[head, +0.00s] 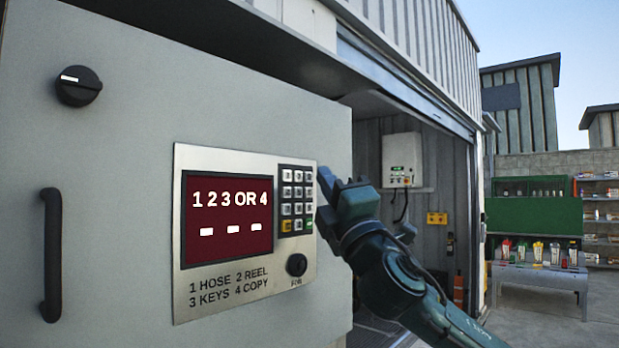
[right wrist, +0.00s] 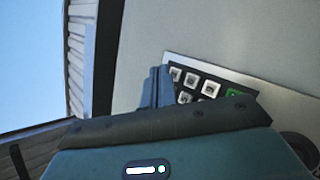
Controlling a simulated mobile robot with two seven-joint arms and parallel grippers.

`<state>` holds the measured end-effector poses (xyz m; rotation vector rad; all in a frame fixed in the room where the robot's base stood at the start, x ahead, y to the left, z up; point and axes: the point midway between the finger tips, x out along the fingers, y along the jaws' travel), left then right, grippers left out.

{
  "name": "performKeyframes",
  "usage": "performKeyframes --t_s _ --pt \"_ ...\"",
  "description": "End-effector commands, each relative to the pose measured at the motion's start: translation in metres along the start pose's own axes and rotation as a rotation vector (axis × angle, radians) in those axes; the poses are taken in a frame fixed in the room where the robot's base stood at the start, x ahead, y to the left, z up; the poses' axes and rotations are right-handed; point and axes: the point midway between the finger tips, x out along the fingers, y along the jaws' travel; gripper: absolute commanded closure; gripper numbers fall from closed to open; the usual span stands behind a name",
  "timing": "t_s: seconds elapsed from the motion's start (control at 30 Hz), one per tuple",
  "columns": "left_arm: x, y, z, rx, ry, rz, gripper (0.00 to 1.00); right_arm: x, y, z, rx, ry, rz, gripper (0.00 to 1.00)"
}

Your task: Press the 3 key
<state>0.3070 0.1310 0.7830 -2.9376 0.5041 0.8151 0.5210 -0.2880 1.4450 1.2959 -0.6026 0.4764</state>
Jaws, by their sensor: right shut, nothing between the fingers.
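The keypad (head: 296,200) is a dark block of small pale keys, with one yellow and one green key in its bottom row. It sits on a steel panel (head: 246,299) on the grey cabinet. The 3 key (head: 308,177) appears to be the top right one; its digit is too small to read surely. My right gripper (head: 324,181) is shut and empty, its fingertips just right of the keypad's upper right edge. The right wrist view shows the shut fingers (right wrist: 157,76) beside the keypad (right wrist: 194,82), partly hiding it; contact cannot be told. My left gripper is not in view.
A red display (head: 228,250) reads "1 2 3 OR 4" above three dashes. A round fob socket (head: 296,265) sits below the keypad. The cabinet also has a black handle (head: 52,255) and a knob (head: 79,86). An open bay and a green-backed bench (head: 540,213) lie beyond.

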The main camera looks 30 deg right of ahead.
Motion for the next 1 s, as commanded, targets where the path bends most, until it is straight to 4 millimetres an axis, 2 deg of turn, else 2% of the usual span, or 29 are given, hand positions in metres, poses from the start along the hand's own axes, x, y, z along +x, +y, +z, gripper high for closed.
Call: performKeyframes --t_s 1.0 --pt "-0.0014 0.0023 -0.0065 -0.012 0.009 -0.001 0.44 0.0081 -0.0058 -0.0059 0.001 0.0 0.0 1.0"
